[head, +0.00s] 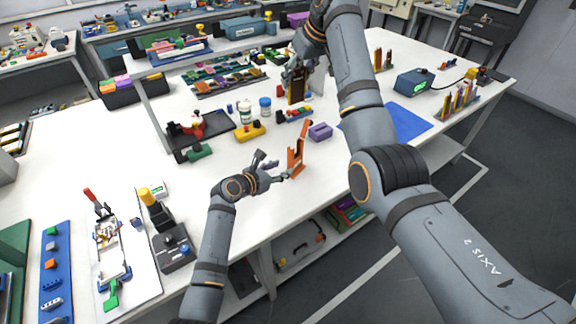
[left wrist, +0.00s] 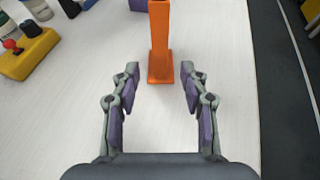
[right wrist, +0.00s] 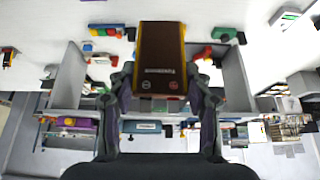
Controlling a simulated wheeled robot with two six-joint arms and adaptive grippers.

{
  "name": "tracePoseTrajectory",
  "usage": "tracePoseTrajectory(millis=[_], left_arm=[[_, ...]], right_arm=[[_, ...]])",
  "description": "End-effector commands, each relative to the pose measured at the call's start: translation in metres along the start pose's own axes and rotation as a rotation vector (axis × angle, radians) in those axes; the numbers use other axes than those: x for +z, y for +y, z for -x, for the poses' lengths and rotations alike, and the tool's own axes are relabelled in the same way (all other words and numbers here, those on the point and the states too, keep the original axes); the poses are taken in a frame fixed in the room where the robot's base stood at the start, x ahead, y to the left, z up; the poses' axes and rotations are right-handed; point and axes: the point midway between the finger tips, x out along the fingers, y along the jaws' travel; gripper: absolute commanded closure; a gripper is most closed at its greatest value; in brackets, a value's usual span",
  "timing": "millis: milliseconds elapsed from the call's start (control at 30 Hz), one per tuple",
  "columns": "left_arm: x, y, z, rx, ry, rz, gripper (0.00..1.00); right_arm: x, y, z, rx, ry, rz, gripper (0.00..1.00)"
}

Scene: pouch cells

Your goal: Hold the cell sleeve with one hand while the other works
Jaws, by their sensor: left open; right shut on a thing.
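A flat brown pouch-like piece with yellow edges (right wrist: 160,60) is between the fingers of my right gripper (right wrist: 162,88), which is shut on it. I cannot tell whether it is the cell sleeve or a cell. In the head view this piece (head: 297,90) stands upright at the back of the table, under my right gripper (head: 293,68). My left gripper (head: 275,170) is open and empty near the front edge. An orange upright stand (head: 296,160) is just beyond its fingertips. In the left wrist view the orange stand (left wrist: 160,45) lies centred ahead of the open fingers (left wrist: 160,82).
A red-and-black fixture (head: 200,128) is at left. The white table (head: 225,165) is clear around my left gripper.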

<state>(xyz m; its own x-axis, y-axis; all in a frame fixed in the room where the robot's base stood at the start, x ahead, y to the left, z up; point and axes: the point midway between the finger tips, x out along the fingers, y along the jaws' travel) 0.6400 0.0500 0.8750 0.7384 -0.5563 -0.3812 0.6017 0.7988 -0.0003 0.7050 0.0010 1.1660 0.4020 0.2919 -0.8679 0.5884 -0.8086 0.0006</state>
Motion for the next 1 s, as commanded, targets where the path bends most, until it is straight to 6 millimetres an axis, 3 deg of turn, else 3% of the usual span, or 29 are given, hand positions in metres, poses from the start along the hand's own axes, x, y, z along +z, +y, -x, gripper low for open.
tracePoseTrajectory(millis=[200, 400, 833, 1000], left_arm=[[0.001, 0.000, -0.050, -0.003, 0.000, 0.001, 0.55], [0.001, 0.000, -0.078, -0.003, 0.000, 0.000, 0.55], [0.000, 0.000, -0.088, -0.001, 0.001, 0.000, 0.55], [0.000, 0.000, -0.088, -0.001, 0.001, 0.000, 0.76]], right_arm=[[0.000, 0.000, 0.000, 0.000, 0.001, 0.000, 0.78], [0.000, 0.000, 0.000, 0.000, 0.001, 0.000, 0.78], [0.000, 0.000, 0.000, 0.000, 0.001, 0.000, 0.78], [0.000, 0.000, 0.000, 0.000, 0.001, 0.000, 0.78]])
